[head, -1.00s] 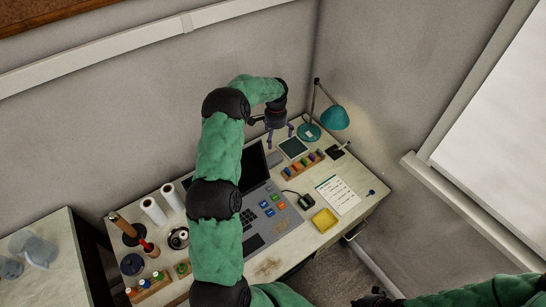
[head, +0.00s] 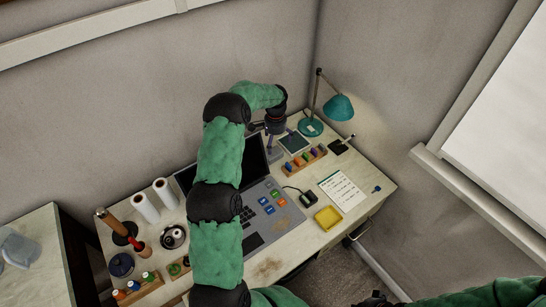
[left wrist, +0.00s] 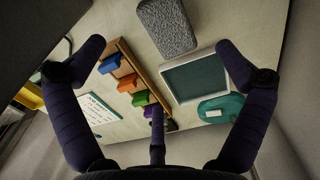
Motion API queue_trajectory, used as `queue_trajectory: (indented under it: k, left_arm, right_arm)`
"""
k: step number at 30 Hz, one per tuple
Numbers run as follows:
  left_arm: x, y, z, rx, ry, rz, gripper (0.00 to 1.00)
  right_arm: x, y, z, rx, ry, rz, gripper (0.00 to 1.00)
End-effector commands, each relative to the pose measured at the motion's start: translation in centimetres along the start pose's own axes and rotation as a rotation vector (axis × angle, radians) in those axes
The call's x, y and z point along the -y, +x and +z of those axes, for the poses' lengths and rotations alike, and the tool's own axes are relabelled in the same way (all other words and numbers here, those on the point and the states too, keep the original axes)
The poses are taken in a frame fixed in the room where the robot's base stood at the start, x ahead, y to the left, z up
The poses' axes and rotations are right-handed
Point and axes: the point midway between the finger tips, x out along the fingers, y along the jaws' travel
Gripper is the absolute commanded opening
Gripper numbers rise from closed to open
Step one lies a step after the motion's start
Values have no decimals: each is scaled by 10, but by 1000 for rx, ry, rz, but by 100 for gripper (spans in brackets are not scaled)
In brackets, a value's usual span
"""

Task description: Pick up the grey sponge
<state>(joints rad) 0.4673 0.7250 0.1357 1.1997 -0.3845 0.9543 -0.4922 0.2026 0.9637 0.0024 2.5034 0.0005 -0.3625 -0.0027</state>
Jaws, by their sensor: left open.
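The grey sponge (left wrist: 167,27) is a speckled block lying on the desk at the top of the left wrist view. My left gripper (left wrist: 161,48) is open and empty, its dark purple fingers spread wide. The sponge lies between and beyond the fingertips, apart from them. In the head view my left gripper (head: 274,152) points down over the back of the desk beside the laptop and largely hides the sponge. My right gripper (head: 374,299) shows only as a dark shape at the bottom edge; its jaws cannot be made out.
A wooden rack of coloured blocks (left wrist: 127,77) and a dark framed panel (left wrist: 195,77) lie close to the sponge. A teal lamp (head: 338,107) stands behind. The open laptop (head: 262,212) is to the left. A yellow tray (head: 327,218) and checklist (head: 343,190) lie in front.

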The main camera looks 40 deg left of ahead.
Motion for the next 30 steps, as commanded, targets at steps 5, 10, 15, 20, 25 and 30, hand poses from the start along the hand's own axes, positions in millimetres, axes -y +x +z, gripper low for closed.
queue_trajectory:
  k: [5, 10, 15, 20, 25, 30]
  left_arm:
    - [0, 30, 1, 3, 0, 2, 100]
    - [1, 41, 0, 0, 0, 0, 100]
    - [1, 57, 1, 3, 1, 2, 100]
    - [2, 81, 1, 2, 1, 1, 100]
    - [3, 91, 1, 0, 0, 0, 100]
    - [3, 90, 1, 0, 0, 0, 100]
  right_arm:
    - [-2, 7, 0, 0, 0, 0, 0]
    - [-3, 8, 0, 0, 0, 0, 0]
    - [-5, 14, 0, 0, 0, 0, 0]
    - [-8, 21, -1, 0, 0, 0, 0]
    - [-8, 23, -1, 0, 0, 0, 0]
    - [-8, 22, -1, 0, 0, 0, 0]
